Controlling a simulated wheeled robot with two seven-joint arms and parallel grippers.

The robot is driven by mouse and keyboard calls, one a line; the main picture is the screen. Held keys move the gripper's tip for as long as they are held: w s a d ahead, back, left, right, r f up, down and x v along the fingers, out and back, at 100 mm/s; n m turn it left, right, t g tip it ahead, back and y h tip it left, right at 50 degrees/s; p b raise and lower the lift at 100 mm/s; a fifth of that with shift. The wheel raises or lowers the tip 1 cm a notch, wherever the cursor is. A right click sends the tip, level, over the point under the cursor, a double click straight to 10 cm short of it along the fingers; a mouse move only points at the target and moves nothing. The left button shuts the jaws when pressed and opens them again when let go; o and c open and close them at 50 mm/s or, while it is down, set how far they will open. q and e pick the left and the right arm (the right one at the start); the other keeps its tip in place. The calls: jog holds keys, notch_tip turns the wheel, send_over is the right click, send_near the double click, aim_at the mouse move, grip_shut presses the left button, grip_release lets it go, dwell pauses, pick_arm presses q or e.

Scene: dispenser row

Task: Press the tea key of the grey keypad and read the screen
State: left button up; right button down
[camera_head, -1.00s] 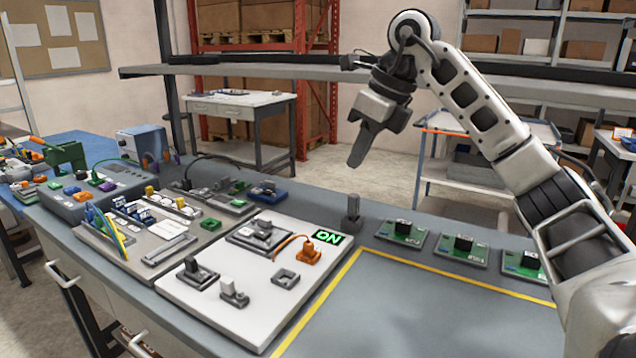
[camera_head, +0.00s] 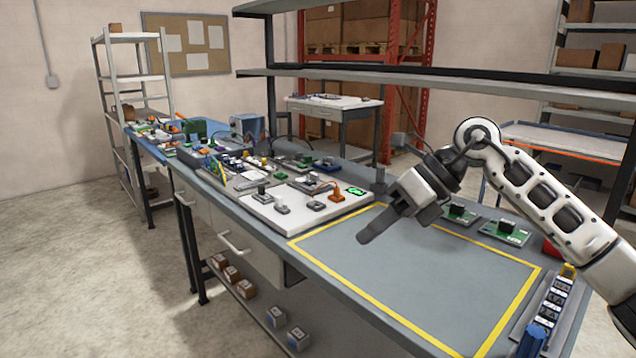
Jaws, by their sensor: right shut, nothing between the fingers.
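My right gripper (camera_head: 366,237) is shut and empty, pointing down and to the left. It shows in front of the yellow-outlined bare area of the bench; its height above the surface is hard to judge. I cannot make out a grey keypad, a tea key or a readable screen. A white board (camera_head: 270,218) with small grey switches and an orange part (camera_head: 337,195) lies to the left of the gripper. A small lit green sign (camera_head: 356,191) is at its right corner; its text is too small to read now. My left gripper is not in view.
Several devices crowd the bench's far left, including a grey panel box (camera_head: 200,157). A strip of dark labelled blocks (camera_head: 555,295) stands at the right. The yellow-outlined area (camera_head: 440,290) is clear.

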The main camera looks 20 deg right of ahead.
jog(key=s+a+f+m+t+y, duration=0.25)
jog(key=a+m+y, duration=0.2)
jog(key=a, duration=0.25)
jog(key=s+a+f+m+t+y, duration=0.1)
jog(key=a+f+m+y, duration=0.25)
jog(key=a+y, duration=0.35)
jog(key=s+d+f+m+t+h, duration=0.2)
jog(key=f+m+t+h, duration=0.45)
jog(key=m, duration=0.65)
jog(key=s+d+f+m+t+h, duration=0.15)
jog(key=f+m+t+h, duration=0.25)
jog(key=f+m+h, duration=0.55)
jog(key=s+d+f+m+g+h, duration=0.1)
jog(key=s+f+m+g, duration=0.5)
jog(key=s+f+m, duration=0.3)
jog(key=s+f, duration=0.3)
jog(key=f, duration=0.2)
jog(key=shift+s+m+g, duration=0.15)
jog(key=shift+m+g, duration=0.15)
jog(key=shift+m, duration=0.05)
